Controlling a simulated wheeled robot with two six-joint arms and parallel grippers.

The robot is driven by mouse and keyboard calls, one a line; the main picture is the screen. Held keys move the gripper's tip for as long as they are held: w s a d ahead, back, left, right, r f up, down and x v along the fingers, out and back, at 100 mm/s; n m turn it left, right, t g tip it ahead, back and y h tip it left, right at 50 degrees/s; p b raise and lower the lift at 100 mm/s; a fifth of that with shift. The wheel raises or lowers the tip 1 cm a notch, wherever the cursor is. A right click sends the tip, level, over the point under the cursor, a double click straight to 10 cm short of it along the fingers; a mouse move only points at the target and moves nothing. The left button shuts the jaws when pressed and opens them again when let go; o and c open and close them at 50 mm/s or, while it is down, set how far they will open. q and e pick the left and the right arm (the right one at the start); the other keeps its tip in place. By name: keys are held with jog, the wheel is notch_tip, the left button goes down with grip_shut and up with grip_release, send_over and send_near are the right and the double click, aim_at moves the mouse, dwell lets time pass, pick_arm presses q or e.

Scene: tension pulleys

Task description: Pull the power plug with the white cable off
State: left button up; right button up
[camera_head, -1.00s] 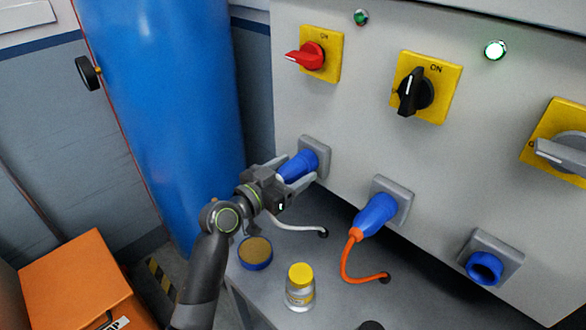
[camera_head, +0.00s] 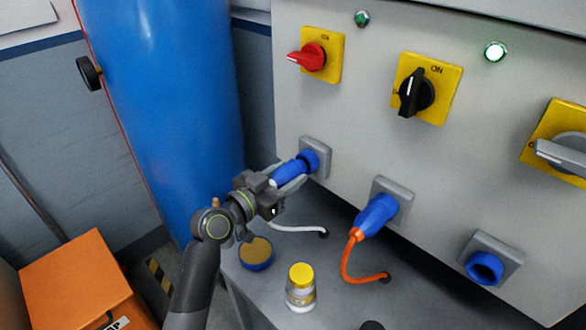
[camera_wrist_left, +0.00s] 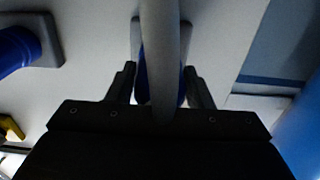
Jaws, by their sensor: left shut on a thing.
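My left gripper (camera_head: 280,181) is shut on the blue power plug (camera_head: 288,172) with the white cable (camera_head: 300,228). The plug is in front of the upper left grey socket (camera_head: 322,158), whose blue ring shows. I cannot tell whether the plug's tip is clear of the ring. The cable runs from below the gripper to a hole in the grey ledge. In the left wrist view the cable (camera_wrist_left: 160,50) crosses in front of the plug (camera_wrist_left: 143,85), which is between the fingers (camera_wrist_left: 160,90). My right gripper is not in view.
A second blue plug (camera_head: 376,215) with an orange cable (camera_head: 347,260) sits in the middle socket. An empty blue socket (camera_head: 485,267) is at the lower right. A yellow-lidded jar (camera_head: 301,288) and a round blue-rimmed tin (camera_head: 256,253) stand on the ledge. A large blue cylinder (camera_head: 160,100) stands left.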

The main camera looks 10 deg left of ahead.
pick_arm(q)
jog(key=shift+v, duration=1.95)
